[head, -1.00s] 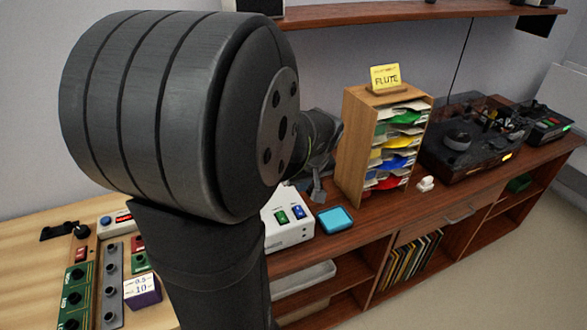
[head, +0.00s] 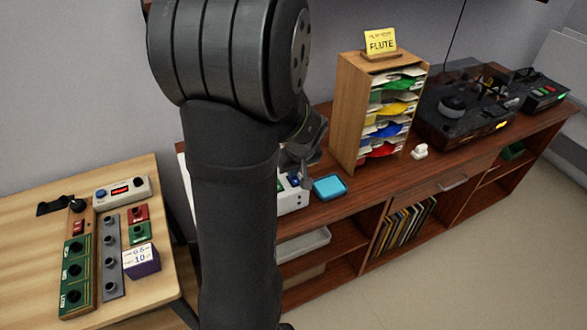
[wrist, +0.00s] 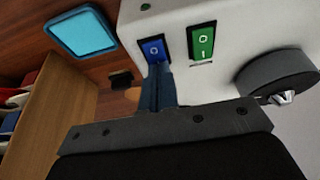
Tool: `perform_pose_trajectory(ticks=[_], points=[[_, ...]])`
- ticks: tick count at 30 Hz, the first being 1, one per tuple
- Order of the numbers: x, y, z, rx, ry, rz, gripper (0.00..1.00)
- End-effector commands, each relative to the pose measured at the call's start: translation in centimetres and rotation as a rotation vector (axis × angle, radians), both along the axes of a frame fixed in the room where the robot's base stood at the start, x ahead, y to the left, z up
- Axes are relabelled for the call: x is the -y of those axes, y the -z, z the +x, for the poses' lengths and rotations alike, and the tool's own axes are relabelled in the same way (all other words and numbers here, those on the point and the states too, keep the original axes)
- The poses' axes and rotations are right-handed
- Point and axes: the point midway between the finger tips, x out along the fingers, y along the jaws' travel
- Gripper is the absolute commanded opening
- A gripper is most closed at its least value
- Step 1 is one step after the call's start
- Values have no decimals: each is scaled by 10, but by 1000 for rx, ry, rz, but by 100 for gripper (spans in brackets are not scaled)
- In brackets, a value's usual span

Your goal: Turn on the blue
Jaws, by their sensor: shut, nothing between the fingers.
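A white box (wrist: 265,22) carries a blue rocker switch (wrist: 154,51) and a green rocker switch (wrist: 203,42) side by side. An "O" shows on the blue switch; its lower end is hidden by my fingers. The green switch shows "O" and "I". My gripper (wrist: 159,74) is shut and empty, its fingertips at the lower end of the blue switch; I cannot tell whether they touch it. In the head view, the white box (head: 293,201) is partly hidden behind my arm, and my gripper (head: 298,172) is over it.
A bright blue tray (head: 330,187) lies beside the box. A wooden paper sorter (head: 349,115) with a yellow "FLUTE" sign stands behind it. A turntable (head: 460,110) is further right. A dark round knob (wrist: 283,75) sits near the green switch. A light wooden table with controls is left.

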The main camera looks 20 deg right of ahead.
Motion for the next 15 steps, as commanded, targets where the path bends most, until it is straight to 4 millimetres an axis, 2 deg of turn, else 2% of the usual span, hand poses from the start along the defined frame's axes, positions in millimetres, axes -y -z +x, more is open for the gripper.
perform_pose_trajectory(ticks=[15], points=[[-1, 4, -2, -46, -2, 6, 0]])
